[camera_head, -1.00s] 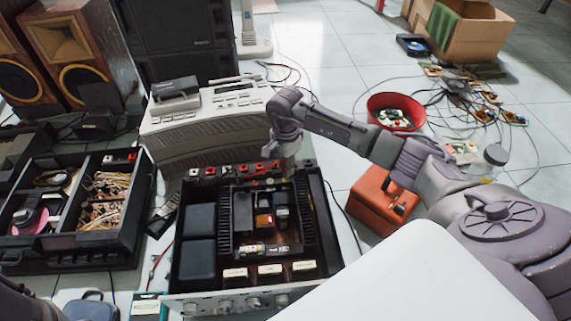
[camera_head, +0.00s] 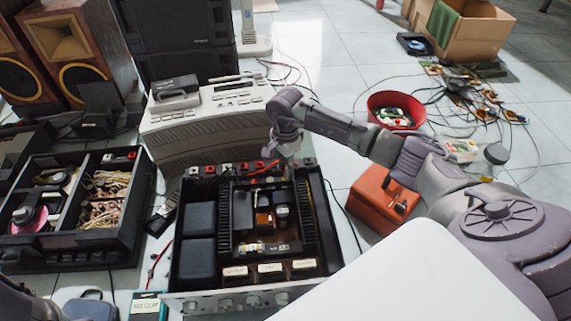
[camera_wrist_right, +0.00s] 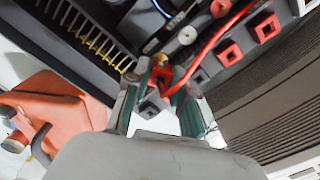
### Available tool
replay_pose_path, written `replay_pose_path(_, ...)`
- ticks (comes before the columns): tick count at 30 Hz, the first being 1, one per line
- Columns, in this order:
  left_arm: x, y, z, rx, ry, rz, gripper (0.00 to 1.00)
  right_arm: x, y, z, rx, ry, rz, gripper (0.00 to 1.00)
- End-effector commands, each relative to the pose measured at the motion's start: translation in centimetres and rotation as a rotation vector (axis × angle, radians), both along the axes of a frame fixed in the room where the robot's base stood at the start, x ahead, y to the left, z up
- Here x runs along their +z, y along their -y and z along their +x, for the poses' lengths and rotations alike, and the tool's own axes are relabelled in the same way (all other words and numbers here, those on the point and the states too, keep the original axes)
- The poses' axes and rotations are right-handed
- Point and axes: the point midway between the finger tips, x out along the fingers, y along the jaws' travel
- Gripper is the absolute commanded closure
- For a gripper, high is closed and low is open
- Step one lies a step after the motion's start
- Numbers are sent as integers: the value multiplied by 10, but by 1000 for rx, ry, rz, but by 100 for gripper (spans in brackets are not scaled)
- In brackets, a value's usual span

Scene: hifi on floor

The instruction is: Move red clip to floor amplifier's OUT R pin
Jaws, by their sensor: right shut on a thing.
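The floor amplifier (camera_head: 210,278) is an open black chassis with a silver front, lying in the middle of the head view. A row of terminals (camera_head: 228,169) runs along its back edge, several red. My right gripper (camera_head: 287,155) is over the amplifier's back right corner. In the right wrist view, my right gripper (camera_wrist_right: 165,88) is shut on the red clip (camera_wrist_right: 162,73), whose red wire (camera_wrist_right: 212,45) curves up and right. A brassy pin shows at the clip's tip; I cannot tell whether they touch. Terminal labels are unreadable. My left gripper is out of view.
A grey device (camera_head: 205,125) stands close behind the amplifier. A black divided crate (camera_head: 75,245) is at left, an orange-red box (camera_head: 380,200) at right. A red bowl (camera_head: 396,110) and loose cables lie farther back. Open floor tiles show at the upper right.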

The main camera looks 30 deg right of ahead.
Motion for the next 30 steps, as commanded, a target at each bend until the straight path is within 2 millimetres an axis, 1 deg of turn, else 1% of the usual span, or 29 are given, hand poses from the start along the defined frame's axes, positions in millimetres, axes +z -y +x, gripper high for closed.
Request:
replay_pose_path(23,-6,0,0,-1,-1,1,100,-10,0,0,-1,0,0,100)
replay_pose_path(30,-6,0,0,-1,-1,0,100,-9,0,0,0,0,0,100)
